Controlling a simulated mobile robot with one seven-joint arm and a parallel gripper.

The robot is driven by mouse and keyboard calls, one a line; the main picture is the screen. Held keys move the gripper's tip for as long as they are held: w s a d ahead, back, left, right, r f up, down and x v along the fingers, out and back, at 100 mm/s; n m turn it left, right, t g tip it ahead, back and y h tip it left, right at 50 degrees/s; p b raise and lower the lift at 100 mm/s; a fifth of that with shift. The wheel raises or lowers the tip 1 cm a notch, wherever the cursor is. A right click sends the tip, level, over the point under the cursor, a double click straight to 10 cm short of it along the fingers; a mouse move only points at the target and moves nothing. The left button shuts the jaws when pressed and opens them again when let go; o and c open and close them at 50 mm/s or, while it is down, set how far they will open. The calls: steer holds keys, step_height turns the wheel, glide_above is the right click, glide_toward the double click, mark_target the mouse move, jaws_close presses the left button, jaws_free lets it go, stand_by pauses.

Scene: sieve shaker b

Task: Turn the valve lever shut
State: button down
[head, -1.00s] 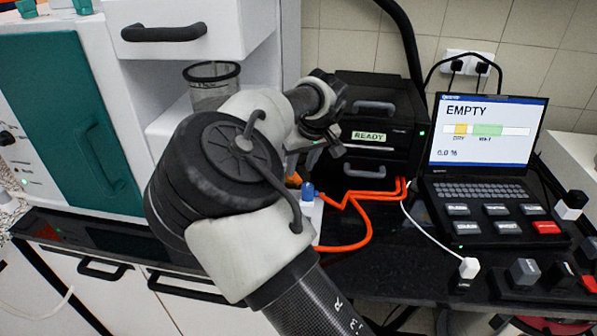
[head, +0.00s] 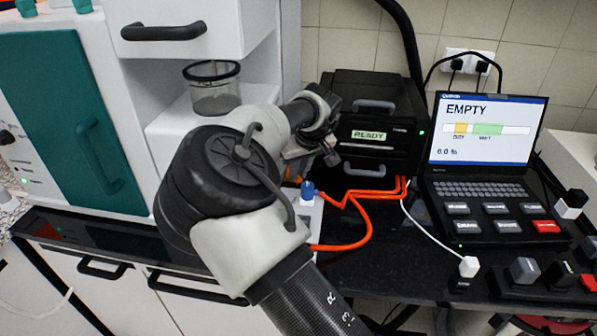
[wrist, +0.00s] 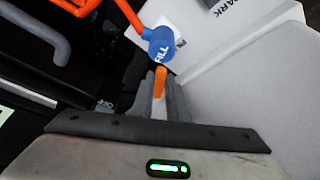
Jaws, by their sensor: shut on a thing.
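The orange valve lever (wrist: 159,82) stands between the fingers of my gripper (wrist: 160,97) in the wrist view. My gripper is shut on it. A blue cap (wrist: 160,46) marked "FILL" sits just beyond the lever, with an orange hose joining it. The blue cap also shows in the head view (head: 307,189), below my wrist. In the head view my arm and wrist cover most of the valve and the fingertips. The lever's exact angle is hard to tell.
A black unit (head: 375,120) reading "READY" stands behind my wrist. Orange hoses (head: 362,215) loop over the black counter. A sieve cup (head: 213,90) stands in the white cabinet at left. A laptop (head: 487,150) shows "EMPTY", 6.0 %.

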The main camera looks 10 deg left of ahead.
steer(key=f+b, duration=0.1)
steer(key=b, duration=0.2)
steer(key=shift+a, duration=0.25)
steer(key=m+b, duration=0.1)
steer(key=b, duration=0.1)
steer(key=shift+s+r+b, duration=0.15)
steer(key=shift+r+b, duration=0.05)
steer(key=shift+b, duration=0.1)
steer(key=shift+r+b, duration=0.25)
steer(key=shift+b, duration=0.05)
steer(key=shift+r, duration=0.1)
steer(key=c, duration=1.7)
jaws_free()
steer(key=p+v, duration=0.1)
steer(key=v, duration=1.6)
steer(key=shift+s+a+r+p, duration=0.15)
steer(key=shift+s+a+p, duration=0.05)
steer(key=shift+s+p, duration=0.15)
